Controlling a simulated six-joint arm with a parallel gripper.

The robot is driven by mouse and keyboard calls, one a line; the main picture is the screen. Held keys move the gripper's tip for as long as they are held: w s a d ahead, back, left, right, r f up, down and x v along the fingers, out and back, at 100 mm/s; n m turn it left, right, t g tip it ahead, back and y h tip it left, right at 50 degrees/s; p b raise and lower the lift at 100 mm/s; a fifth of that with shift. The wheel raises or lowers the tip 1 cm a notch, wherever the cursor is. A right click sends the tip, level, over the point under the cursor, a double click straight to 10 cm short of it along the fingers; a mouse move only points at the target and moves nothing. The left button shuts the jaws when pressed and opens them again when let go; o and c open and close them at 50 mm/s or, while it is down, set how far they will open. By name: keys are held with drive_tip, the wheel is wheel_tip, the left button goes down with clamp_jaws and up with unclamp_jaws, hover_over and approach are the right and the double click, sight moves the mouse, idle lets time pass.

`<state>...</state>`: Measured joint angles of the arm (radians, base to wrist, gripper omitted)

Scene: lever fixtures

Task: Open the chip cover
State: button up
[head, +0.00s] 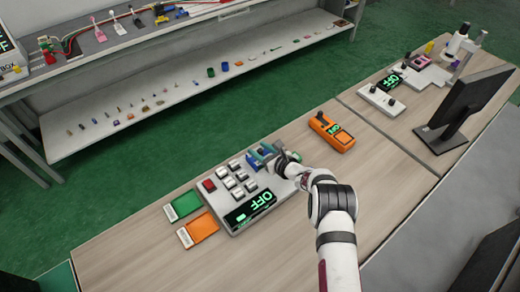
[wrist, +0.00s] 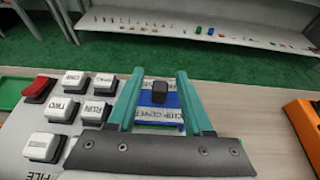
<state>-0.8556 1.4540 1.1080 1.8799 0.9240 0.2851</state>
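The chip cover (wrist: 165,101) is a blue part with white label strips and a black knob (wrist: 160,92) on the control box (head: 234,184). In the wrist view my gripper (wrist: 160,74) has two teal fingers spread apart, one on each side of the cover and knob. Gaps show between the fingers and the knob, so nothing is gripped. I cannot tell whether the fingers touch the cover's sides.
White keys (wrist: 74,82) and a red switch (wrist: 39,89) sit left of the cover. The box has a green OFF display (head: 250,208). An orange device (head: 331,131) stands to the right. Green (head: 183,205) and orange (head: 199,229) trays lie left. A monitor (head: 466,108) stands far right.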

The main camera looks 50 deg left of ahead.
clamp_jaws()
idle(1.2)
